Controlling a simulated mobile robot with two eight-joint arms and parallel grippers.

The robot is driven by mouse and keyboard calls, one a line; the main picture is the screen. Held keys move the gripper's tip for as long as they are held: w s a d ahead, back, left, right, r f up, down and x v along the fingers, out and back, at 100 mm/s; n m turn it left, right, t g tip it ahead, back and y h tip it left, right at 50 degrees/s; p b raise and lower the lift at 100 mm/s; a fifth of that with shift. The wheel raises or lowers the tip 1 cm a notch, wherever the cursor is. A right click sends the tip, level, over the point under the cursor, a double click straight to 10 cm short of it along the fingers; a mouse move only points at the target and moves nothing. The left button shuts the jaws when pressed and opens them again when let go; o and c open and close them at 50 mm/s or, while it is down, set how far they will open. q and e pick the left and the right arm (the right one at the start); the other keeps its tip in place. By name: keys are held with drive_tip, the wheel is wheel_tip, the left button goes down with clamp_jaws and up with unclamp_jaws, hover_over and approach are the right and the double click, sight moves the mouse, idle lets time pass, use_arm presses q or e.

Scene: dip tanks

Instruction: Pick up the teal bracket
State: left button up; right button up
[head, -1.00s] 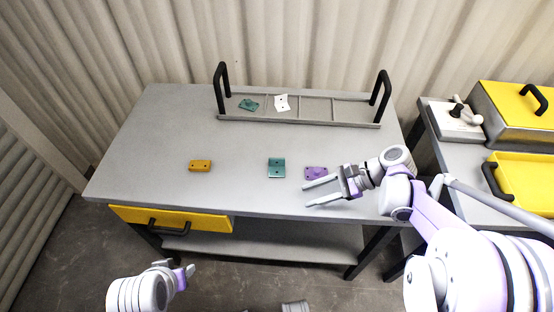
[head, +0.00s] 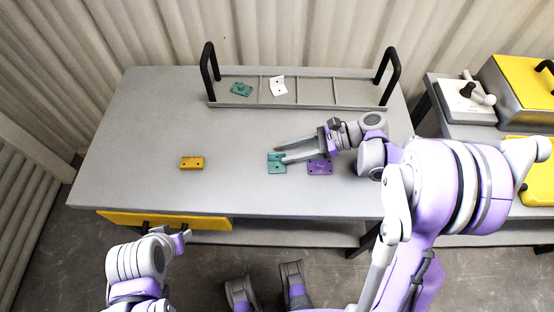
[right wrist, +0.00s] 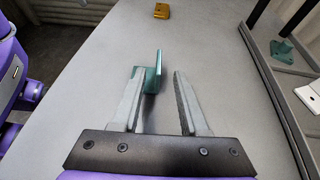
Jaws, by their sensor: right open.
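The teal bracket (head: 276,168) is a small L-shaped piece on the grey table, between the orange and purple pieces. One finger hides part of the bracket in the head view. I cannot tell whether a finger touches it. My left gripper (head: 183,240) is low in front of the table, away from the bracket; its jaw state is unclear.
An orange block (head: 191,163) lies left and a purple piece (head: 320,167) lies right, close to my right gripper. A tray (head: 310,92) with tall black handles at the back holds another teal piece (head: 241,89) and a white piece (head: 278,86). The table's left part is clear.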

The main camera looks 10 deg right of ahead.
sight(277, 159)
drive_tip(key=x, duration=0.4)
drive_tip(key=shift+a+r, duration=0.15)
drive_tip(key=shift+a, duration=0.1)
clamp_jaws()
